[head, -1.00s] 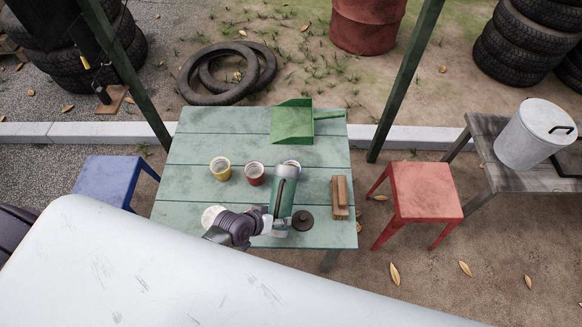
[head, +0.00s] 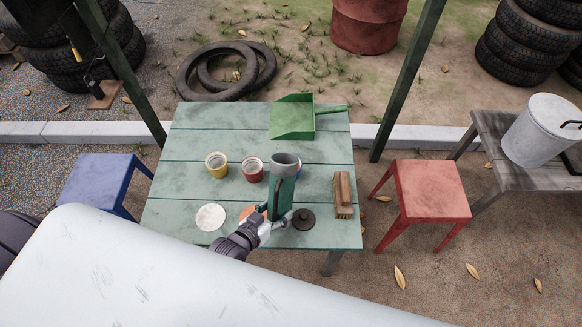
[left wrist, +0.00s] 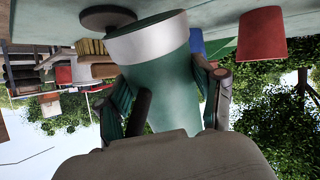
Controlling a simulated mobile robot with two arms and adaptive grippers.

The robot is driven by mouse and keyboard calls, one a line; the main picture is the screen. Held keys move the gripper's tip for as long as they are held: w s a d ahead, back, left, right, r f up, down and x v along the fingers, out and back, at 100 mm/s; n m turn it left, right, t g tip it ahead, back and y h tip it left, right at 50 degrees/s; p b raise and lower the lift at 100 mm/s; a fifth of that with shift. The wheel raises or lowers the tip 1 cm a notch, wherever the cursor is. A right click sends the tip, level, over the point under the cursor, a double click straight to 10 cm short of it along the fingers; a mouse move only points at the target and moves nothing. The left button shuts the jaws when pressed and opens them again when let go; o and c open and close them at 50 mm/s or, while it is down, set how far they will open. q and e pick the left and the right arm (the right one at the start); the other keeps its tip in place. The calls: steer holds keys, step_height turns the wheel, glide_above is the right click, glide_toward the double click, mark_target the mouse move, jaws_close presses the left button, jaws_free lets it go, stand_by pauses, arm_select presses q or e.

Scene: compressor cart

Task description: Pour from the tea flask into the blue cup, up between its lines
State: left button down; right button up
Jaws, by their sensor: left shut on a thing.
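My left gripper (head: 264,220) is shut on the green tea flask (head: 281,190), which stands nearly upright with its grey mouth open upward. In the left wrist view, which is upside down, the gripper's fingers (left wrist: 168,105) lie on both sides of the flask (left wrist: 165,85), its silver band near the table. The blue cup (head: 299,168) is almost wholly hidden behind the flask; a blue sliver also shows in the left wrist view (left wrist: 196,41). Its lines and its level are not visible. My right gripper is out of view.
A red cup (head: 253,170) and a yellow cup (head: 216,165) stand left of the flask. A dark round lid (head: 303,219) and a brush (head: 343,196) lie to its right. A white disc (head: 210,217) lies front left, a green dustpan (head: 293,118) at the back.

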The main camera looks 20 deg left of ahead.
mark_target(276, 193)
arm_select(q)
steer(key=t+b, duration=0.2)
steer(key=b, duration=0.1)
steer(key=shift+w+f, duration=0.3)
steer(key=shift+f, duration=0.1)
steer(key=r+t+b, duration=0.1)
steer(key=m+t+b, duration=0.1)
steer(key=b, duration=0.1)
steer(key=shift+w+r+h, duration=0.3)
steer(key=shift+w+r, duration=0.1)
steer(key=shift+w+r+t, duration=0.2)
steer(key=shift+r+t, duration=0.3)
steer(key=shift+r, duration=0.05)
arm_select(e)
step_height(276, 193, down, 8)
arm_select(q)
steer(key=shift+r, duration=0.3)
steer(key=shift+m, duration=0.3)
step_height(276, 193, up, 5)
steer(key=p, duration=0.4)
steer(key=shift+w+r+p, duration=0.1)
steer(key=shift+p, duration=0.2)
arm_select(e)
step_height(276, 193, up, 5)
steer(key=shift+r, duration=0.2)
